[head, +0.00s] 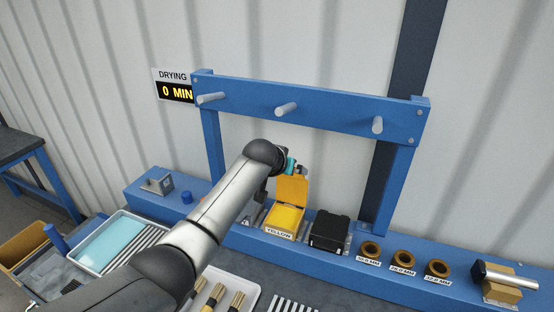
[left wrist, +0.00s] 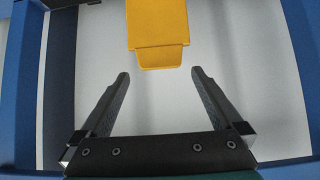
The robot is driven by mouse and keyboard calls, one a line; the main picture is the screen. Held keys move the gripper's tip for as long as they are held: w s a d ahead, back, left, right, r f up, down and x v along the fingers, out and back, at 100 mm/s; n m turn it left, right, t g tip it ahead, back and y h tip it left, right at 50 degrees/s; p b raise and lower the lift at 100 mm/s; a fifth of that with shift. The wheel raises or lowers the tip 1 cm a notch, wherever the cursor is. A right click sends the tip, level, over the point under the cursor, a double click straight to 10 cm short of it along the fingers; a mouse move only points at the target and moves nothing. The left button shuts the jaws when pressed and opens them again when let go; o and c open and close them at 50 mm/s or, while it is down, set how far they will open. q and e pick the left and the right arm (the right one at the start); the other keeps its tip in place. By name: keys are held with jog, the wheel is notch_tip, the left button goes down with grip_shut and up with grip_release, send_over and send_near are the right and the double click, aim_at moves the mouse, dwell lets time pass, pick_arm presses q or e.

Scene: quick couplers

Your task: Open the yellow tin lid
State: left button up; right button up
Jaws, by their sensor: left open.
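The yellow tin (head: 283,221) sits on the blue bench shelf, with a "YELLOW" label at its front. Its lid (head: 293,189) stands raised, roughly upright, at the back of the tin. In the left wrist view the yellow lid (left wrist: 158,30) hangs in from the top, its narrow tab just beyond the fingertips. My left gripper (left wrist: 160,75) is open and empty, with the lid apart from both fingers. In the head view my left arm reaches to just beside the lid, and its wrist hides the fingers. My right gripper is not in view.
A black tin (head: 329,232) stands right of the yellow one. A blue frame (head: 330,110) with several pegs rises behind. Brass rings (head: 404,258) and a metal cylinder on a block (head: 505,276) lie further right. Trays (head: 88,262) and brushes (head: 216,296) are in front.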

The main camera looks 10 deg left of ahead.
pick_arm(q)
jog(key=v, duration=1)
jog(key=shift+r, duration=0.15)
jog(key=shift+s, duration=0.1)
